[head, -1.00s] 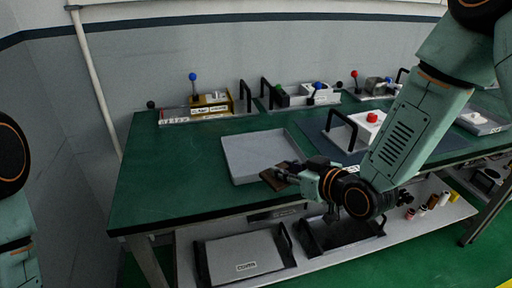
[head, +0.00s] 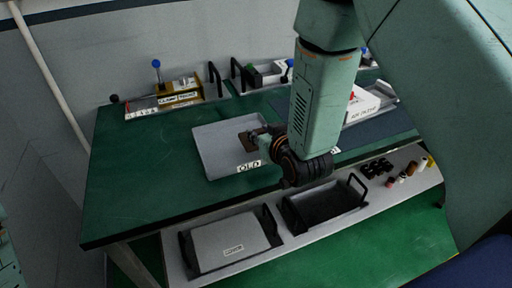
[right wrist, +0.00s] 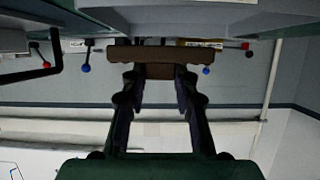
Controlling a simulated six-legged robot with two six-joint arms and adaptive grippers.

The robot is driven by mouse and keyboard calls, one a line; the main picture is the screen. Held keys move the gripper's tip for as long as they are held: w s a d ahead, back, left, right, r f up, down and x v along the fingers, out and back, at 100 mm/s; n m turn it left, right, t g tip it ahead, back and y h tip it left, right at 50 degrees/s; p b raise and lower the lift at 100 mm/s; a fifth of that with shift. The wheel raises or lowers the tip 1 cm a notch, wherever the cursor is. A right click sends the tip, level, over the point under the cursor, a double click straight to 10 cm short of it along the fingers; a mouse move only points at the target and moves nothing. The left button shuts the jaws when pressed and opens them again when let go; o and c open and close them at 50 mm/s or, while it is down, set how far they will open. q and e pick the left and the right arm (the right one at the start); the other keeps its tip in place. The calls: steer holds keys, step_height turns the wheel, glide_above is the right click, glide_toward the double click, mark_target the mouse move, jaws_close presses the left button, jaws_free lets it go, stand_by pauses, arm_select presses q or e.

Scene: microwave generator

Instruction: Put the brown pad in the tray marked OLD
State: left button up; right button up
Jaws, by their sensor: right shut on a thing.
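The brown pad (head: 247,142) is held over the grey tray marked OLD (head: 212,165), toward its right side. My right gripper (head: 257,137) is shut on the pad. In the right wrist view the pad (right wrist: 160,56) sits across the tips of both fingers (right wrist: 160,80). I cannot tell whether the pad touches the tray floor. The tray is otherwise empty, and its OLD label shows at the front edge. My left gripper is not in view; only a bit of my left arm shows at the left edge.
A "clamp" fixture (head: 178,97) with a blue-knobbed lever stands at the back left. A white box (head: 361,104) with a red button is right of my right arm. The lower shelf holds a lidded grey case (head: 230,243) and a black tray (head: 322,204). The table's left part is clear.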

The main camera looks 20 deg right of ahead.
mark_target(255, 146)
steer(key=f, duration=0.1)
steer(key=a+f, duration=0.2)
steer(key=shift+w, duration=0.25)
steer(key=shift+s+d+f, duration=0.1)
steer(key=shift+d+f, duration=0.1)
steer(key=shift+f, duration=0.3)
steer(key=shift+d+f, duration=0.2)
steer(key=shift+f, duration=0.25)
steer(key=shift+d+f, duration=0.2)
steer(key=shift+d, duration=0.2)
steer(key=shift+a, duration=0.45)
steer(key=shift+a+b, duration=0.2)
steer(key=shift+b, duration=0.1)
steer(key=o, duration=0.5)
steer(key=shift+f, duration=0.1)
steer(key=o, duration=0.4)
steer(key=shift+d, duration=0.5)
steer(key=shift+o, duration=0.2)
steer(key=shift+a, duration=0.35)
steer(key=shift+d+r, duration=0.1)
steer(key=shift+r, duration=0.15)
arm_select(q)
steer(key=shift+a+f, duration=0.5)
arm_select(e)
steer(key=v, duration=1.2)
